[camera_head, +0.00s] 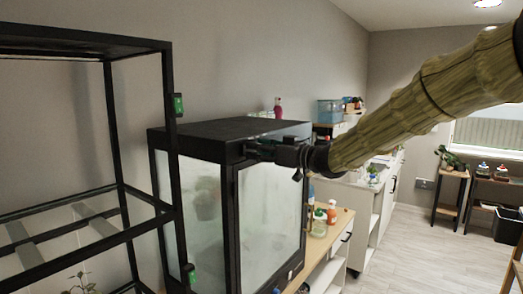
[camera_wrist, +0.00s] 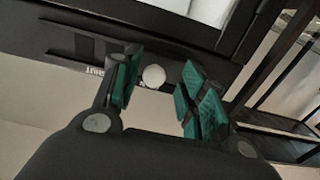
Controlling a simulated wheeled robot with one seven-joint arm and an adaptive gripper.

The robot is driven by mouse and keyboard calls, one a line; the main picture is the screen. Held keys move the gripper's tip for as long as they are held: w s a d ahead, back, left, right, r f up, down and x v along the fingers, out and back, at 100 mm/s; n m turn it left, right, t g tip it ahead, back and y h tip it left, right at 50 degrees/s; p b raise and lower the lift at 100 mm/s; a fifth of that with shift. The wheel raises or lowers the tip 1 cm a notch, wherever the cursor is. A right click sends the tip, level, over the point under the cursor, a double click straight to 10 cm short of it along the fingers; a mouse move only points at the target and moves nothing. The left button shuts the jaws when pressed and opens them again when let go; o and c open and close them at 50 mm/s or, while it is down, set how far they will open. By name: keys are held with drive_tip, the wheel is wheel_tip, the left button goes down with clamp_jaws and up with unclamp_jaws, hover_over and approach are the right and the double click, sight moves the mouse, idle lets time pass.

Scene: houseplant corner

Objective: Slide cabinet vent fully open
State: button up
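The cabinet (camera_head: 217,130) is a black-framed case with misty glass panes and a dark top band. In the wrist view, a dark vent strip (camera_wrist: 62,42) with darker slots runs along the cabinet's frame, and a small label beside it seems to read "SHUT". A round white knob (camera_wrist: 154,76) stands out at the strip's right part. My gripper (camera_wrist: 163,84) is open, with a green-padded finger on either side of the knob and small gaps visible. In the head view, my gripper (camera_head: 264,150) is at the upper front of the cabinet; the knob is hidden there.
An empty black shelf frame (camera_head: 113,130) with green clips stands close on the left. A wooden-topped bench (camera_head: 322,244) with bottles, including an orange one (camera_head: 332,212), is right of the cabinet. Pale floor (camera_head: 420,250) is open at right.

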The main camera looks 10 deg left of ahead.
drive_tip(key=shift+w+d, duration=0.1)
drive_tip(key=v, duration=1.2)
drive_tip(key=shift+f, duration=0.15)
